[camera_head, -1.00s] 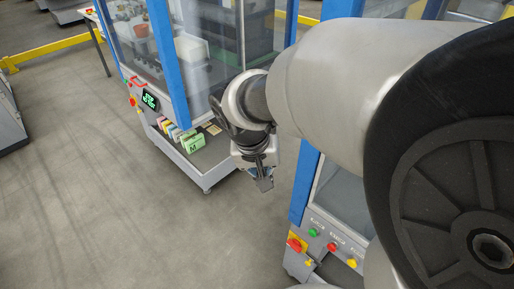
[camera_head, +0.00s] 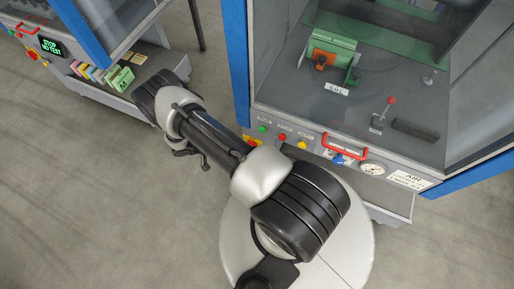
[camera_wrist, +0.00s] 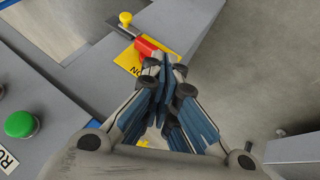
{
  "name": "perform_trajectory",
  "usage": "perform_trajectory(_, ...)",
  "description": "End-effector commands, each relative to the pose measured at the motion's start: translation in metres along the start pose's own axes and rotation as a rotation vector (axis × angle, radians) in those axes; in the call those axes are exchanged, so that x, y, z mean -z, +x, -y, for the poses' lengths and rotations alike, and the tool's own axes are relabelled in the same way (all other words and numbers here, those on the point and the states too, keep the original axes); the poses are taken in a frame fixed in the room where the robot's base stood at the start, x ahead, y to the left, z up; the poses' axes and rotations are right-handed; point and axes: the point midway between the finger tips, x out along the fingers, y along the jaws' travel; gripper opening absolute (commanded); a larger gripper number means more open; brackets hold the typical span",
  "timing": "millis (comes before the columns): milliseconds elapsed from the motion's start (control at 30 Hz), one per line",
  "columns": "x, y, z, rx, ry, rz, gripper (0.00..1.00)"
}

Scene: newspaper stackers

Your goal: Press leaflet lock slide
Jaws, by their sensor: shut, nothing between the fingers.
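In the wrist view a short red lever or slide (camera_wrist: 148,47) lies on a yellow labelled plate (camera_wrist: 128,60) on the grey panel edge. A yellow knob (camera_wrist: 125,18) on a metal stem stands just beyond it. I cannot read any label naming the leaflet lock slide. My gripper (camera_wrist: 166,62) is shut and empty, its fingertips beside the red part's near end. I cannot tell whether they touch it. In the head view the yellow plate (camera_head: 252,141) shows at the near machine's left front corner; my arm hides the gripper there.
A green button (camera_wrist: 20,124) sits left of the gripper. The near machine's front carries a red handle (camera_head: 345,146) and a gauge (camera_head: 372,169). Behind its glass is a red-knobbed lever (camera_head: 390,101). Coloured leaflets (camera_head: 100,76) stand at the other machine. Open floor lies left.

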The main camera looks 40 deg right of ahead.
Motion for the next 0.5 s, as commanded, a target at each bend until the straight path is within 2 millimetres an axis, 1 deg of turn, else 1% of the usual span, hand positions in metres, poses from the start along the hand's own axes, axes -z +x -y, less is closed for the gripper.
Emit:
perform_trajectory(33, -0.014, 0.017, -0.003, -0.009, 0.008, -0.002, 0.00)
perform_trajectory(100, -0.026, 0.032, -0.006, -0.015, 0.022, -0.005, 0.00)
perform_trajectory(200, -0.035, 0.044, -0.008, -0.018, 0.035, -0.008, 0.00)
perform_trajectory(300, -0.038, 0.048, -0.009, -0.019, 0.040, -0.009, 0.00)
perform_trajectory(500, -0.038, 0.048, -0.009, -0.019, 0.040, -0.009, 0.00)
